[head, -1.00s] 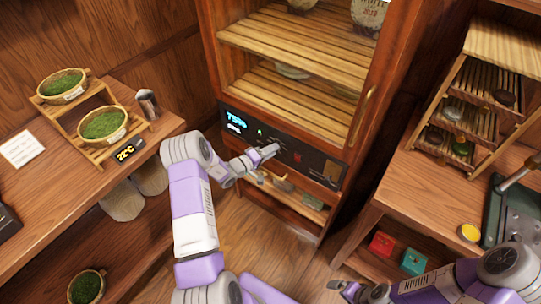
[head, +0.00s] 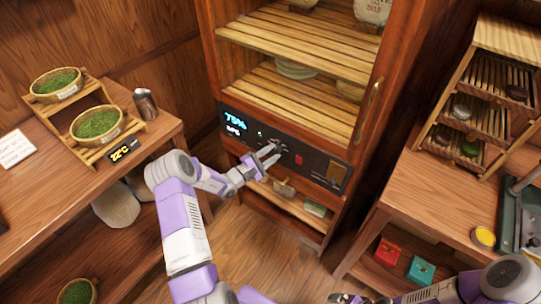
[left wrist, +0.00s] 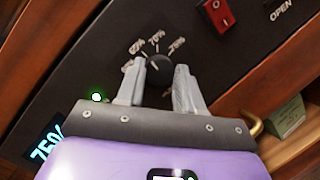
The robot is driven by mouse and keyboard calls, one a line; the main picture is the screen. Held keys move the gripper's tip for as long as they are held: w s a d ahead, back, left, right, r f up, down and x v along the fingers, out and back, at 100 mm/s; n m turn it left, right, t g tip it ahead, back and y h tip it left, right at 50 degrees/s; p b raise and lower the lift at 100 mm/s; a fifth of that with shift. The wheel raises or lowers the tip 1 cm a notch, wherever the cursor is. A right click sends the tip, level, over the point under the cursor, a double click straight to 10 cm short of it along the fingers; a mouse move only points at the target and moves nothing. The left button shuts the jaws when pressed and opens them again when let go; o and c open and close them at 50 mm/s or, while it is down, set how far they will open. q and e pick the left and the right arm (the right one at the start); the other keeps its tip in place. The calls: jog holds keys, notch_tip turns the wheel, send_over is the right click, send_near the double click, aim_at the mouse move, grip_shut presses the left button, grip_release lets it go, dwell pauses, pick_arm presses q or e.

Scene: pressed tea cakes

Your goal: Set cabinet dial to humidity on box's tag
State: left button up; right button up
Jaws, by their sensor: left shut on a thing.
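The cabinet's dark control panel (head: 318,164) carries a lit display (head: 235,119) reading about 75%. My left gripper (head: 273,153) is at the panel, shut on the dial. In the left wrist view the dark round dial (left wrist: 160,64) sits between the fingertips, partly hidden by them. Labels that look like 65%, 70% and 75% (left wrist: 177,45) stand around it; the dial's exact pointing is unclear. A brown box (head: 284,188) and a green box (head: 315,208) lie on the shelf below; no tag is readable. My right gripper (head: 348,298) is at the bottom edge, partly cut off.
A red switch (left wrist: 217,15) is beside the dial. The cabinet's glass door has a brass handle (head: 369,110). A left table (head: 60,185) holds bowls on a stand. A right table (head: 420,195) holds a tray rack, with red (head: 387,252) and teal (head: 421,270) boxes below.

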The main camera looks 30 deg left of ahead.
pick_arm(q)
jog(key=n+t+y, duration=0.1)
jog(key=n, duration=0.3)
jog(key=shift+f, duration=0.1)
jog(key=n+t+y+p, duration=0.1)
jog(key=n, duration=0.2)
jog(key=n+y+p, duration=0.1)
jog(key=n, duration=0.3)
jog(key=shift+d+t, duration=0.15)
jog(key=shift+t, duration=0.25)
jog(key=o, duration=1)
jog(key=shift+f, duration=0.1)
jog(key=p+v, duration=0.1)
jog(key=v, duration=0.6)
jog(key=shift+s, duration=0.25)
